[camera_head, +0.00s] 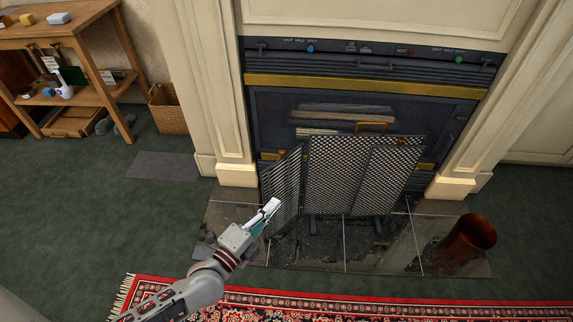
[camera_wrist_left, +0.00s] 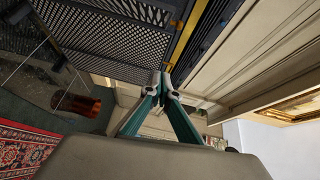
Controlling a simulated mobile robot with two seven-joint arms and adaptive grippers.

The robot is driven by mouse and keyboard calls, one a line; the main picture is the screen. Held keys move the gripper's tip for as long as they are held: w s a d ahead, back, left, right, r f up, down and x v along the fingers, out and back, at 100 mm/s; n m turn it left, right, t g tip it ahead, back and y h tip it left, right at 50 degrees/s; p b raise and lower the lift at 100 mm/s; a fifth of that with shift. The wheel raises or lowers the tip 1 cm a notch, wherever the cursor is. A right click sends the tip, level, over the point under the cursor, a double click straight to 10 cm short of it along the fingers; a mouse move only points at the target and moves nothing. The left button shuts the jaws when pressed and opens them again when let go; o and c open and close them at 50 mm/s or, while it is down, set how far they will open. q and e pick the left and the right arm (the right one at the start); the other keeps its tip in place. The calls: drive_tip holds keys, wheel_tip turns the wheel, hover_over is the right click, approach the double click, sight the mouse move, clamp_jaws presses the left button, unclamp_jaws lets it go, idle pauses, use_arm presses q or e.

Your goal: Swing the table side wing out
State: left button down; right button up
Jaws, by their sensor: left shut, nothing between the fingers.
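A black mesh fire screen (camera_head: 336,175) stands on the hearth before the fireplace. Its left wing (camera_head: 281,188), on the side of the wooden table, stands angled forward from the middle panel. Its right wing (camera_head: 390,180) lies nearly flat across the right part of the middle panel. My left gripper (camera_head: 272,206) is shut and empty, in front of the left wing and overlapping its lower part in the head view; I cannot tell whether they touch. In the left wrist view the shut fingertips (camera_wrist_left: 168,90) show beside mesh panelling (camera_wrist_left: 115,42). My right gripper is not in view.
A copper-coloured bucket (camera_head: 467,242) stands on the hearth slab (camera_head: 385,258) at right. A patterned red rug (camera_head: 400,312) lies in front. A wooden table (camera_head: 95,70) and a wicker basket (camera_head: 166,110) are at left. Green carpet between table and hearth is mostly clear.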

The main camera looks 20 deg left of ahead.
sight(278, 172)
use_arm(q)
drive_tip(key=shift+y, duration=0.5)
drive_tip(key=w+a+b, duration=0.1)
drive_tip(key=w, duration=0.3)
drive_tip(key=w+a+f+b, duration=0.1)
drive_tip(key=w+b, duration=0.1)
drive_tip(key=w, duration=0.2)
drive_tip(key=w+a+b, duration=0.1)
drive_tip(key=w+b, duration=0.1)
drive_tip(key=w, duration=0.3)
drive_tip(key=shift+a+f, duration=0.2)
drive_tip(key=shift+a, duration=0.05)
drive_tip(key=shift+w+r, duration=0.1)
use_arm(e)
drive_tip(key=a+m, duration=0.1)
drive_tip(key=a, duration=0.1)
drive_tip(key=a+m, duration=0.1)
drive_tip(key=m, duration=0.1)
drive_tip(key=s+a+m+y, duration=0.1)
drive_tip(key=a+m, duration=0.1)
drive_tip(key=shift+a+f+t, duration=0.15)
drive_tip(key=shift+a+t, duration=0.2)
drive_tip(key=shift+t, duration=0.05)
